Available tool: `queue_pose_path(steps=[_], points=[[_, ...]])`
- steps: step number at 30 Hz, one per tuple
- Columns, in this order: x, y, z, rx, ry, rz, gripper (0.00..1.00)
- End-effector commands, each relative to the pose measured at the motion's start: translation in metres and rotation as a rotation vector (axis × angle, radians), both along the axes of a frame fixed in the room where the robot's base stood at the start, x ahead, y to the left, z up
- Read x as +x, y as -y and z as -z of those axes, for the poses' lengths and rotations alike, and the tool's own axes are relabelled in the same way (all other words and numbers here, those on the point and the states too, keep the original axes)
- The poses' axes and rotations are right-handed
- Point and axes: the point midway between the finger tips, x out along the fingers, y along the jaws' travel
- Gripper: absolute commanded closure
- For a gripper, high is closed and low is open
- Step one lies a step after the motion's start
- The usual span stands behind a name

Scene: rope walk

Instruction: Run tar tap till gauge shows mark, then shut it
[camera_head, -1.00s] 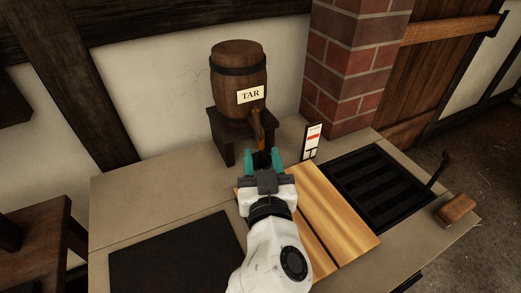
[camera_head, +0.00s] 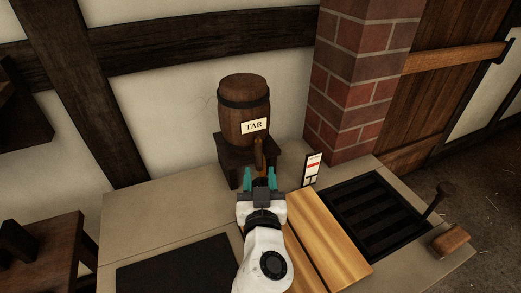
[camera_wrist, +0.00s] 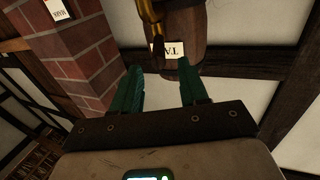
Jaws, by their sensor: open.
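The gauge (camera_head: 313,166), a white card with a red band, stands right of the tap. In the wrist view the gauge (camera_wrist: 58,10) reads MARK; its level is too small to read. My gripper (camera_head: 261,179) is open just in front of and below the tap, its teal fingers (camera_wrist: 160,68) apart. Whatever lies under the tap is partly hidden.
A brick pillar (camera_head: 365,75) rises close behind the gauge. Wooden boards (camera_head: 325,238) lie right of my arm, with a dark grate (camera_head: 378,215) beyond. A dark slab (camera_head: 180,268) lies at left. The bench is bare left of the barrel stand.

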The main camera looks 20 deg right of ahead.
Motion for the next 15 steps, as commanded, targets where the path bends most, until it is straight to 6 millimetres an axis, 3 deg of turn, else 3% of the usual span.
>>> queue_pose_path(steps=[9,15], points=[[0.054,0.022,-0.003,0.001,-0.001,0.004,0.56],[0.073,0.028,-0.001,0.000,0.000,0.002,0.56]])
